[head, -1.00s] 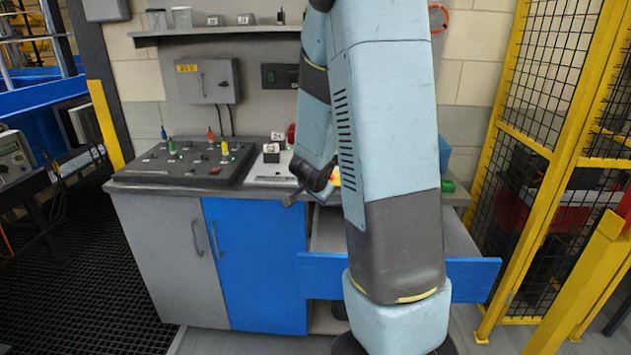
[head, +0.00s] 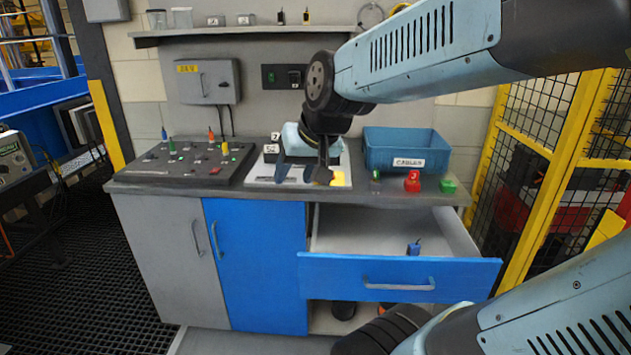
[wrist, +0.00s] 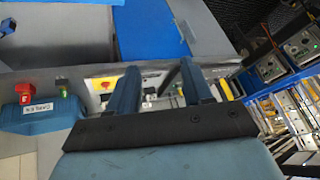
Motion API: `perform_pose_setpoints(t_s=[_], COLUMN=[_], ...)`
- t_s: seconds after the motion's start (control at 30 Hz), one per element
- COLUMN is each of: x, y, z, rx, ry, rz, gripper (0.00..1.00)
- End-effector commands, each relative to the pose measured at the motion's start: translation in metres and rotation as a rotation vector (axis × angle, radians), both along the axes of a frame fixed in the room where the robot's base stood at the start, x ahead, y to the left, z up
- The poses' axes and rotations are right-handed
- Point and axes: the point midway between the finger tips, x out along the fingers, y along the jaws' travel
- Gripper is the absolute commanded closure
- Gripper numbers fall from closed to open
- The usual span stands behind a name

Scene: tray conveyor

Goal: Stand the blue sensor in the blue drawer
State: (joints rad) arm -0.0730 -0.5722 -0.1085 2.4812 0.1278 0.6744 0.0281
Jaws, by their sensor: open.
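The blue drawer (head: 400,277) is pulled open under the right side of the bench. A small blue sensor (head: 413,248) with a thin dark tip stands in it, upright as far as I can tell, close behind the drawer front. My gripper (head: 303,173) is over the bench top, up and to the left of the drawer, pointing down. Its two fingers are apart, also in the wrist view (wrist: 157,85), with nothing held between them.
A control panel (head: 185,165) with several coloured pegs is at left. A yellow mesh fence (head: 530,150) stands at right. Most of the drawer floor is clear.

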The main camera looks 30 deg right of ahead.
Motion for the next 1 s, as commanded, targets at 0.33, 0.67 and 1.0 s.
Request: perform_pose_setpoints(t_s=[0.33,0.67,1.0], x=[-0.072,-0.076,-0.076], y=[0.001,-0.001,-0.001], z=[0.014,0.014,0.014], rx=[-0.178,-0.192,-0.192], ry=[0.057,0.063,0.063], rz=[0.088,0.091,0.091], gripper=[0.50,0.50,0.50])
